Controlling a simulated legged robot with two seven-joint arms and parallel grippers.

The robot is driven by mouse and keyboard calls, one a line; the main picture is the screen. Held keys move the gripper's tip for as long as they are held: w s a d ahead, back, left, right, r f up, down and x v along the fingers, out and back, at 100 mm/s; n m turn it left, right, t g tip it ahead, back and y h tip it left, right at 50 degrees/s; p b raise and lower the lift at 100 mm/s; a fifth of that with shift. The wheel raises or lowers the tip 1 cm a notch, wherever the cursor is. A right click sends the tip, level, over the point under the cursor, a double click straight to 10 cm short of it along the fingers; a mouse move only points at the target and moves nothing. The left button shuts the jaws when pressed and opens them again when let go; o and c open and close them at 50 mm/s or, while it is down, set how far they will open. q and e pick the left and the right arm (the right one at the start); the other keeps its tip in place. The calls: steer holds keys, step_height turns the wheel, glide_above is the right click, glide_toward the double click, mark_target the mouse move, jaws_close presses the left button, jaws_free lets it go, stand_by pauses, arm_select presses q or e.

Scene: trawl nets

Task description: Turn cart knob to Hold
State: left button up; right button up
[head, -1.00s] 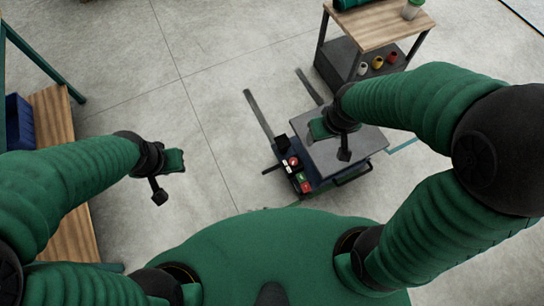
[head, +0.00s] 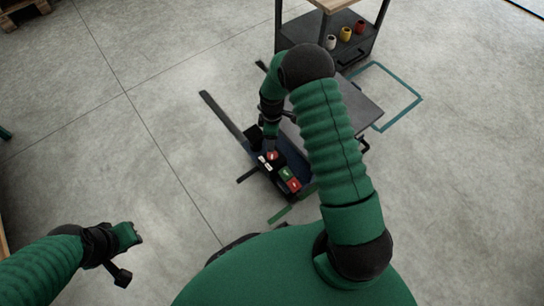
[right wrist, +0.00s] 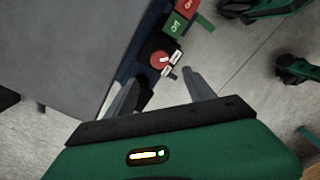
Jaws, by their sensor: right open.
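The cart (head: 358,103) has a grey top and a dark blue control panel at its near-left end. A red round knob (head: 273,155) with a white pointer sits on the panel; the right wrist view shows the knob (right wrist: 159,58) near two white labels (right wrist: 172,64) too small to read. My right gripper (head: 270,143) is above the panel by the knob. In the right wrist view its fingers (right wrist: 162,77) are spread and empty, with the knob just past the tips, not gripped. My left gripper (head: 134,238) is far left over the floor; its jaws are too small to judge.
A green button (head: 287,173) and a red button (head: 294,185) sit beside the knob on the panel. A shelf trolley (head: 345,45) with several coloured spools stands behind the cart. The concrete floor to the left is clear.

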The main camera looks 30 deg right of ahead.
step_height(320, 180, down, 12)
steer(key=b, duration=0.5)
steer(key=shift+d, duration=0.1)
steer(key=shift+c, duration=0.2)
steer(key=c, duration=1.3)
